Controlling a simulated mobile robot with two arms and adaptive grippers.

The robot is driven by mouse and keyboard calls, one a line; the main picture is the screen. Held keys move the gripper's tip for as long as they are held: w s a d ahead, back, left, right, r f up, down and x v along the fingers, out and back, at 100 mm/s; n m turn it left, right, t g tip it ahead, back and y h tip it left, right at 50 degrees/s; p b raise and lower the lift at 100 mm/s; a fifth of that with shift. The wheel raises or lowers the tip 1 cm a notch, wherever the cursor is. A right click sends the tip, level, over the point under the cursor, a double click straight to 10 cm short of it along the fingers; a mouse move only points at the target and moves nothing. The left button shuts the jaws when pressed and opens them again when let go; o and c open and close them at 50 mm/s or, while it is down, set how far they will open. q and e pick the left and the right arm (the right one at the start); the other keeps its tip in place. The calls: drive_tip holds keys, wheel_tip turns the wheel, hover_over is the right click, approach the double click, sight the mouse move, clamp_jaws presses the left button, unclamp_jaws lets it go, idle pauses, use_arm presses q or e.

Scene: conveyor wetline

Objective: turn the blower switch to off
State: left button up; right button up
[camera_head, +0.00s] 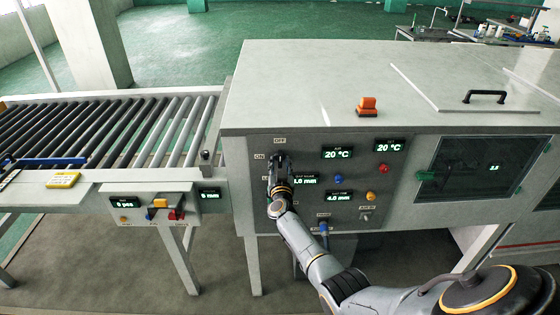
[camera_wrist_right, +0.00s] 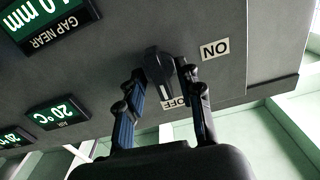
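The blower switch (camera_wrist_right: 160,65) is a dark knob on the grey front panel, seen in the right wrist view with the picture turned over. The light mark on its handle points towards the OFF label (camera_wrist_right: 172,102); the ON label (camera_wrist_right: 215,48) is off to its side. My right gripper (camera_wrist_right: 163,72) has one finger on each side of the knob, and its fingertips appear closed against it. In the head view my right gripper (camera_head: 278,163) is at the upper left of the panel and hides the switch. There the OFF label (camera_head: 279,140) shows above it. My left gripper is not in view.
A roller conveyor (camera_head: 110,130) with a small control box (camera_head: 145,213) stands at left. An orange beacon (camera_head: 367,106) is on top of the machine.

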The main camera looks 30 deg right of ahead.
drive_tip(key=shift+s+a, duration=0.45)
drive_tip(key=shift+s, duration=0.1)
drive_tip(key=shift+v, duration=2.8)
drive_tip(key=shift+d, duration=0.1)
